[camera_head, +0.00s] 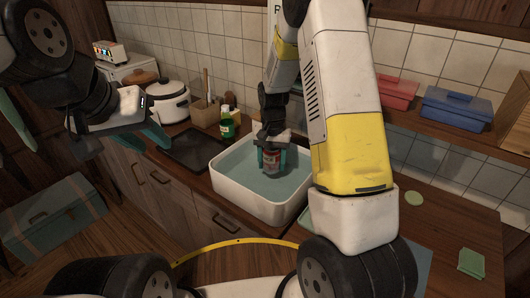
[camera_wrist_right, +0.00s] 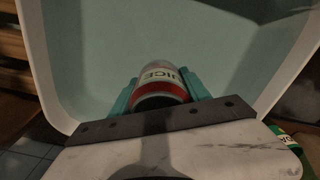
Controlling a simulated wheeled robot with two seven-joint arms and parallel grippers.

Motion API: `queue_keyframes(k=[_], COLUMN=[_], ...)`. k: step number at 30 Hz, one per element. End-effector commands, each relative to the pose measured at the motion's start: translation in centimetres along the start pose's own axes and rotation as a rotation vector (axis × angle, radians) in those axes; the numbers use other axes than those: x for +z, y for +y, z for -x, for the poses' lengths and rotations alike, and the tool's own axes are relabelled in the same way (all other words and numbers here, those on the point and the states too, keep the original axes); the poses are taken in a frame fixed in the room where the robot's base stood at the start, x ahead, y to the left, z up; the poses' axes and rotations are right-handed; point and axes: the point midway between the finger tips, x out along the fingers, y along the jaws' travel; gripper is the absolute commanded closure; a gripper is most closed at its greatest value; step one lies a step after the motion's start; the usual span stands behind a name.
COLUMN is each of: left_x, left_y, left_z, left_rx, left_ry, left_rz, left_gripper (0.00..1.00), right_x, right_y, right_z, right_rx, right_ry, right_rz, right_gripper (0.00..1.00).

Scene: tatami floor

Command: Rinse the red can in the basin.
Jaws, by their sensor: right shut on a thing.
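The white basin (camera_head: 228,187) stands on the wooden counter with pale blue-green water inside; its rim also shows in the right wrist view (camera_wrist_right: 36,62). My right gripper (camera_head: 271,157) is inside the basin area, pointing down, with its teal fingers shut on the red can (camera_head: 271,163). In the right wrist view the can (camera_wrist_right: 160,84) sits between the two fingers, with a red band and a white label reading "ICE". I cannot tell how deep the can is in the water. My left gripper (camera_head: 152,140) is empty, fingers apart, above the floor left of the counter.
A green bottle (camera_head: 227,124) stands just behind the basin. A dark tray (camera_head: 190,150) lies left of it, near a white rice cooker (camera_head: 167,101). A red box (camera_head: 397,92) and a blue box (camera_head: 455,108) sit on the right shelf. A green cloth (camera_head: 471,262) lies on the right counter.

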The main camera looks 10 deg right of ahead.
Motion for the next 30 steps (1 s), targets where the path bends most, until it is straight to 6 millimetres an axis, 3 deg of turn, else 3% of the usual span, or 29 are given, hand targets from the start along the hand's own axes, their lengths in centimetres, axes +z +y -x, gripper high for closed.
queue_keyframes(k=[30], left_x=[0.0], left_y=[0.0], left_z=[0.0], left_rx=[0.000], left_ry=[0.000], left_rz=[0.000], left_gripper=[0.64], right_x=[-0.1], right_y=[-0.1], right_z=[8.2], right_rx=[-0.001], right_ry=[0.003], right_rz=[0.001], right_gripper=[0.83])
